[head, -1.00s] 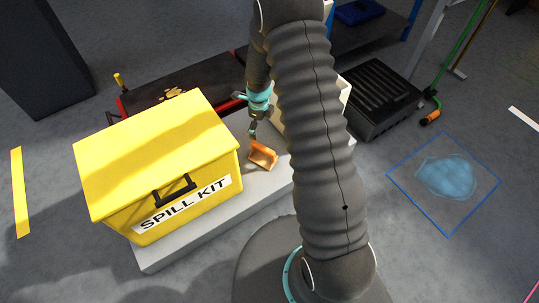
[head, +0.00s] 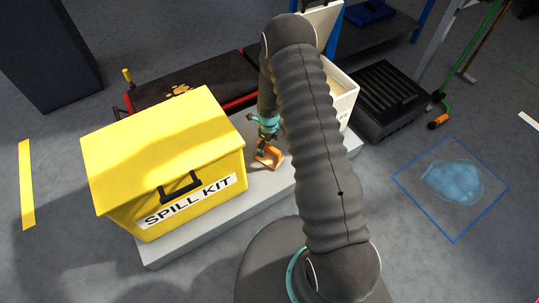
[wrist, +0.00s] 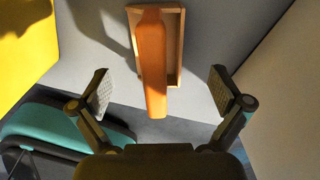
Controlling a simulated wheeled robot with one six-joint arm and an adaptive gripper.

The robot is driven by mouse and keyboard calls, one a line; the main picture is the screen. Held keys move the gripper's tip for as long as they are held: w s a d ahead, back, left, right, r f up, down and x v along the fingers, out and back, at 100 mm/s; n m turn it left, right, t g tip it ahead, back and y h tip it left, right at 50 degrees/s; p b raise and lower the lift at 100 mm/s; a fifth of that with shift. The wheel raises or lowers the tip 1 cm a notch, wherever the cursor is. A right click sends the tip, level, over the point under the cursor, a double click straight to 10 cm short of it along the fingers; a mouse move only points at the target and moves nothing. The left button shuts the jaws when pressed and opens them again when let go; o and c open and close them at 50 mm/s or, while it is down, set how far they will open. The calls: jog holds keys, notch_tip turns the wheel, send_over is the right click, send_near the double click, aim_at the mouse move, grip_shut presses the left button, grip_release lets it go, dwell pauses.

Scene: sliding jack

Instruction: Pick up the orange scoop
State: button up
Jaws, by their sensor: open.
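The orange scoop (head: 270,157) lies on the light grey platform (head: 215,221), just right of the yellow spill kit box. My gripper (wrist: 160,90) is open, with one finger on each side of the handle and clear gaps on both sides. In the head view my gripper (head: 267,140) is just above and behind the scoop, and its fingers are partly hard to make out. The scoop is not held.
The yellow spill kit box (head: 165,160) stands close on the left. A pale open bin (head: 345,92) stands on the right, partly hidden by my arm. A black and red cart (head: 200,80) is behind. A blue puddle (head: 452,182) lies on the floor at right.

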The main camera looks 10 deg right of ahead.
aim_at(269, 154)
jog(key=f, duration=0.4)
jog(key=shift+s+a+f, duration=0.1)
jog(key=shift+s+f, duration=0.2)
jog(key=shift+f, duration=0.1)
jog(key=c, duration=1.4)
jog(key=shift+r, duration=0.1)
jog(key=shift+r, duration=0.45)
jog(key=r, duration=0.2)
jog(key=d+r, duration=0.1)
jog(key=shift+s+r, duration=0.25)
jog(key=shift+r, duration=0.1)
jog(key=s+d+r, duration=0.1)
jog(key=d+r, duration=0.1)
jog(key=d, duration=0.1)
jog(key=s+d+r, duration=0.2)
jog(key=d, duration=0.1)
jog(key=s+d+r, duration=0.2)
jog(key=d, duration=0.1)
jog(key=shift+s+r, duration=0.15)
jog(key=shift+s, duration=0.1)
